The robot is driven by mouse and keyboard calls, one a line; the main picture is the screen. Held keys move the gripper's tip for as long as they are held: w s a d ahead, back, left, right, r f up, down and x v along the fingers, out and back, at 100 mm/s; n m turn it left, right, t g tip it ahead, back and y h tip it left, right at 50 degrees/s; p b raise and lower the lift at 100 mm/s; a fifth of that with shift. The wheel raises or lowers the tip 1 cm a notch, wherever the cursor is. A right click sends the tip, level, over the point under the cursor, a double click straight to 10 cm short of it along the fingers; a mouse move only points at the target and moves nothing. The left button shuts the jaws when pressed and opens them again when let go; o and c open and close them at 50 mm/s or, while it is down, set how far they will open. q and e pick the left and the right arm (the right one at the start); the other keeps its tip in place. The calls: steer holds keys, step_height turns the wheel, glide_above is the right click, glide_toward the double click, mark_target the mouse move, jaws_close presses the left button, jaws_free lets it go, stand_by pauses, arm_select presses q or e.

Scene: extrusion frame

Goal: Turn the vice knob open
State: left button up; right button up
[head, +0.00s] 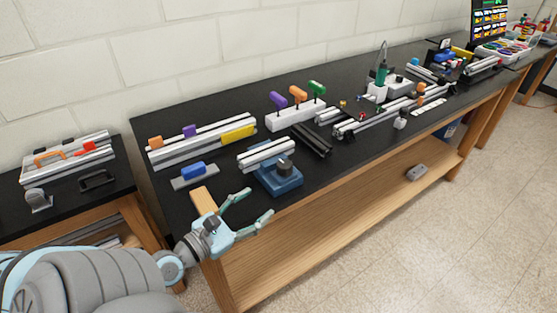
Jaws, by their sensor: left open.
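The vice (281,182) is a blue block near the front edge of the black bench. Its dark round knob (285,166) sits on top, on the front right side. A silver extrusion (264,153) lies at the vice, behind the knob. My left gripper (260,203) is open, with two pale green fingers spread apart and nothing between them. It is in front of and lower left in the picture from the vice, apart from the knob. My right gripper is not in view.
A wooden block (203,199) lies at the bench edge behind my left gripper. A blue-topped tool (193,171) on a grey plate is left of the vice. Dark bars (312,140) lie to its right, with a white screwdriver rack (295,116) behind. Open floor lies at the right.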

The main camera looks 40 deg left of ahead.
mark_target(279, 169)
arm_select(q)
steer(key=n, duration=0.1)
steer(key=a+r+n, duration=0.1)
steer(key=n+y, duration=0.1)
steer(key=shift+w+a+r+n, duration=0.2)
steer(key=shift+a+r+n, duration=0.1)
steer(key=shift+w+a+r+n+y+b, duration=0.15)
steer(key=shift+w+n+y+b, duration=0.1)
steer(key=shift+w, duration=0.3)
steer(key=shift+w+a+n+y+b, duration=0.15)
steer(key=shift+w+n+y, duration=0.1)
steer(key=shift+w, duration=0.3)
steer(key=shift+t, duration=0.3)
steer(key=w, duration=0.4)
steer(key=shift+w+r, duration=0.15)
steer(key=shift+w, duration=0.1)
steer(key=w+p, duration=0.2)
steer(key=w, duration=0.5)
steer(key=shift+p, duration=0.35)
steer(key=shift+w, duration=0.35)
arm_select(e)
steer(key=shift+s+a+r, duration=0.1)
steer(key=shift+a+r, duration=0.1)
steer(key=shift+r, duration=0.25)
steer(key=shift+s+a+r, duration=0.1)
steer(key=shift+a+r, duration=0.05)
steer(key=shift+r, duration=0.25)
